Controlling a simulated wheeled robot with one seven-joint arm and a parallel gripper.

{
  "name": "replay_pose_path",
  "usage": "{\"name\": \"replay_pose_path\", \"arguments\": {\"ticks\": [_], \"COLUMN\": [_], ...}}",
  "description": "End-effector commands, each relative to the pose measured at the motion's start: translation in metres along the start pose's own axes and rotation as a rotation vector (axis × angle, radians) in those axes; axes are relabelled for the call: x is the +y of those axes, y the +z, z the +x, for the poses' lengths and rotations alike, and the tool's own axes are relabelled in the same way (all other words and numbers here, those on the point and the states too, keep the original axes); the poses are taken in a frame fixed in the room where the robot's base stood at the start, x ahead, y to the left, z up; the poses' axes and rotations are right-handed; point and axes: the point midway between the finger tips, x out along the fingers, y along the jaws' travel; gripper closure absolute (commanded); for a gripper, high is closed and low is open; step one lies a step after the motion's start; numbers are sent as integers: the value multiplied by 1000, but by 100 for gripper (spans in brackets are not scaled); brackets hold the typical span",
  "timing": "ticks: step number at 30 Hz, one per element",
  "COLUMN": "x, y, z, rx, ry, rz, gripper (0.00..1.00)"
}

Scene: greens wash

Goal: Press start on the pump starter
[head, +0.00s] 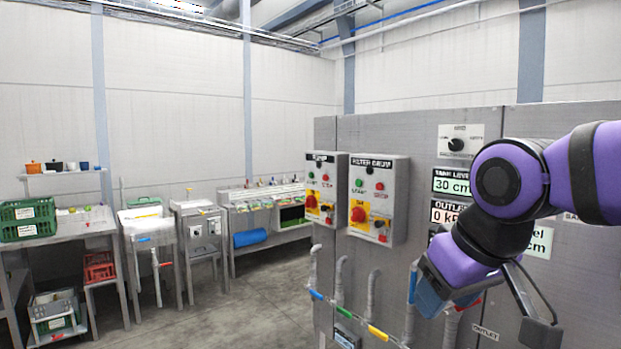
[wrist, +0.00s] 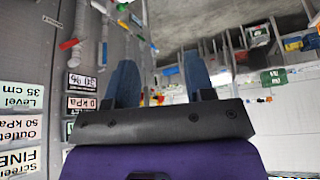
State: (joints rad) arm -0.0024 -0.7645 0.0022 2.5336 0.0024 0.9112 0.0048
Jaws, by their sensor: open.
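The pump starter (head: 336,164) is the left of two grey boxes on the panel in the head view. Its label is small and partly unclear. It has a green button (head: 312,174), a red button (head: 325,177) and a red rotary switch on a yellow plate (head: 312,201). My gripper (head: 432,293) is to the right of and below the boxes, apart from them, in front of the panel. In the wrist view its two blue fingers (wrist: 161,82) stand apart with nothing between them. I cannot make out the starter in the wrist view.
The filter drum starter (head: 396,199) is right of the pump starter, nearer my arm. Pipes with coloured valve handles (head: 377,332) run below. Readout plates (head: 452,182) and a dial (head: 457,144) are on the panel (head: 425,131). Benches and green crates (head: 28,218) stand left; floor between is clear.

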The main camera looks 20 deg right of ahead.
Motion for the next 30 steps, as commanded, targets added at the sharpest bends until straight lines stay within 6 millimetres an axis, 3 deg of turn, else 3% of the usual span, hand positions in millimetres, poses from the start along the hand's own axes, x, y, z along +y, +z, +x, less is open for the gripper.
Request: {"name": "replay_pose_path", "arguments": {"ticks": [4,11,30], "x": [0,0,0], "y": [0,0,0], "z": [0,0,0], "rx": [0,0,0], "ry": [0,0,0], "rz": [0,0,0], "gripper": [51,100,100]}}
